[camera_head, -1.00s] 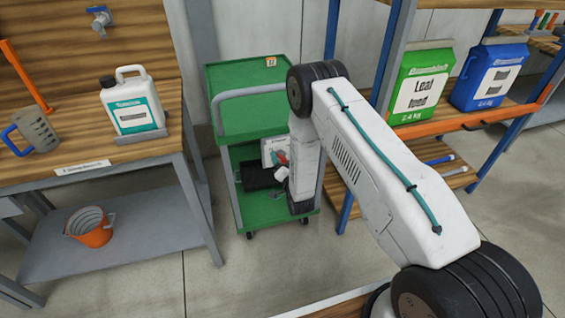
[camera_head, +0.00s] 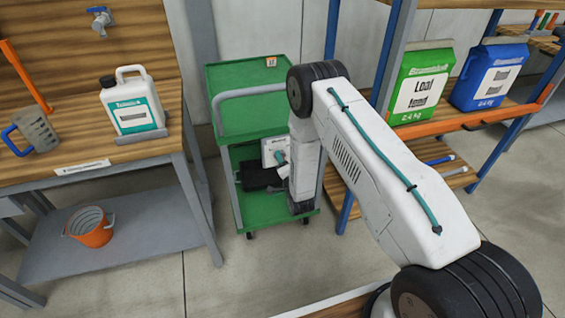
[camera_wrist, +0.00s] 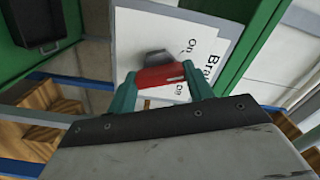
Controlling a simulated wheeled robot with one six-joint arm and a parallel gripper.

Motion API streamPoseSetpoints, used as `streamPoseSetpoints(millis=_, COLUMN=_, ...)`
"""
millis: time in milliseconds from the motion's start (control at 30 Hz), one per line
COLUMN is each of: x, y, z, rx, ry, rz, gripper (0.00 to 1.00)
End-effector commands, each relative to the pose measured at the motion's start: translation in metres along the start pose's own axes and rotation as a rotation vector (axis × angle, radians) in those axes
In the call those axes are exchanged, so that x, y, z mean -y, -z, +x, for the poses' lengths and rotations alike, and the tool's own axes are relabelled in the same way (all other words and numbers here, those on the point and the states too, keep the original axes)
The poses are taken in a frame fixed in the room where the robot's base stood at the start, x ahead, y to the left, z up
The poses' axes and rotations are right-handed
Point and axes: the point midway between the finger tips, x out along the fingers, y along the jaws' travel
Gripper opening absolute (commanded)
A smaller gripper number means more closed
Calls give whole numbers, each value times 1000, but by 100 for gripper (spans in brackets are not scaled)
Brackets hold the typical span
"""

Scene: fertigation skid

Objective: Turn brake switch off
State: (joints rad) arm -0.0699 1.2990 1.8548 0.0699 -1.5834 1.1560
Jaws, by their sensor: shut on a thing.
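The brake switch has a red handle (camera_wrist: 163,77) on a grey pivot (camera_wrist: 158,57), mounted on a white panel (camera_wrist: 205,45). The print "On" and part of "Brake" show in the wrist view, turned on their side. My gripper (camera_wrist: 161,82) has its teal fingers on either side of the red handle and is shut on it. My arm hides part of the trolley, and the red handle cannot be made out there.
A black tray (camera_head: 257,178) is beside the panel on the trolley; it also shows in the wrist view (camera_wrist: 38,22). A wooden bench (camera_head: 60,160) with a white canister (camera_head: 131,102) stands left. A shelf with green (camera_head: 420,84) and blue (camera_head: 488,76) bags stands right.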

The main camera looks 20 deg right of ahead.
Motion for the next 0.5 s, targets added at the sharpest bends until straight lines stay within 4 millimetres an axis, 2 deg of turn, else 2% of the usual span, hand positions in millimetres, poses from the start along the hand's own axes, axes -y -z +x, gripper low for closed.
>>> streamPoseSetpoints(millis=500, x=-1, y=0, z=-1, rx=0, ry=-2, rz=489, gripper=29)
